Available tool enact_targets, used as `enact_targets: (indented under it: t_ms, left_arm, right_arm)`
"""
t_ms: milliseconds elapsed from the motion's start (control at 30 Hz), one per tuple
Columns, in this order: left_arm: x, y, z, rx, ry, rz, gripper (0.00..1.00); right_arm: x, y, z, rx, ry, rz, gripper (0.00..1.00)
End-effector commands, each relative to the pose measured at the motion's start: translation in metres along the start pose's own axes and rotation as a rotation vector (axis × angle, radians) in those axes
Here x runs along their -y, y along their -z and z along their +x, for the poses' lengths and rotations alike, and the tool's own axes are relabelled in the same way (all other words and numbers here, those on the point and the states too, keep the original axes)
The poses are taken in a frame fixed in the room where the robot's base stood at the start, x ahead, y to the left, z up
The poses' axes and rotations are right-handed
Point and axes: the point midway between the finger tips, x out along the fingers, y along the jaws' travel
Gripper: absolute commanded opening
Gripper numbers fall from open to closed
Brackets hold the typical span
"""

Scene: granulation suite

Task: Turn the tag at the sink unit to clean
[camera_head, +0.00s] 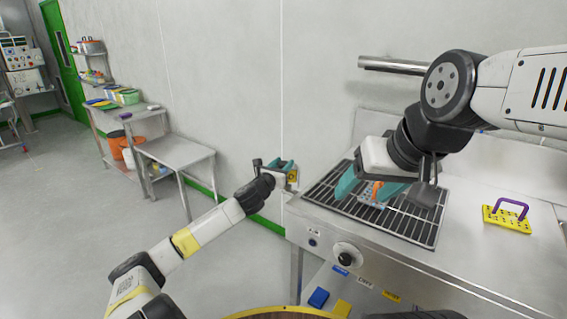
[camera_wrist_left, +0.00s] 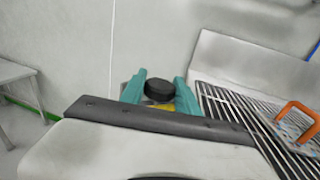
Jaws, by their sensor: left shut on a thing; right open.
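The steel sink unit (camera_head: 460,247) stands at the right with a barred rack on top. My left gripper (camera_head: 284,168) is at its back left corner, by the wall. In the left wrist view its teal fingers (camera_wrist_left: 160,97) are shut on a black round knob (camera_wrist_left: 159,90) with a yellow piece below it, which looks like the tag. The tag's face and any wording on it cannot be read. My right gripper (camera_head: 370,190) is open above the rack, its fingers either side of a blue-grey perforated piece with an orange handle (camera_head: 376,190).
A yellow perforated block with a purple handle (camera_head: 507,217) lies on the counter at the right. A dial (camera_head: 347,254) and small coloured labels are on the unit's front. A steel side table (camera_head: 178,151) stands to the left, with open floor before it.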

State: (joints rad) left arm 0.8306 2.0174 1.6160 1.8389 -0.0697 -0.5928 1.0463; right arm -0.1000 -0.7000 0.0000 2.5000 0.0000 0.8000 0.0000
Motion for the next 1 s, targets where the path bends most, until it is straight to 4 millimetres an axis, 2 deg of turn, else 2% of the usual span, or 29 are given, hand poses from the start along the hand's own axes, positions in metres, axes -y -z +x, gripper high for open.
enact_targets:
  t_ms: [1000]
  left_arm:
    - [0.0008,-0.0017,0.0012,0.003,-0.917,0.003,0.00]
  right_arm:
    - [0.0000,0.0000,0.0000,0.000,0.000,0.000,0.67]
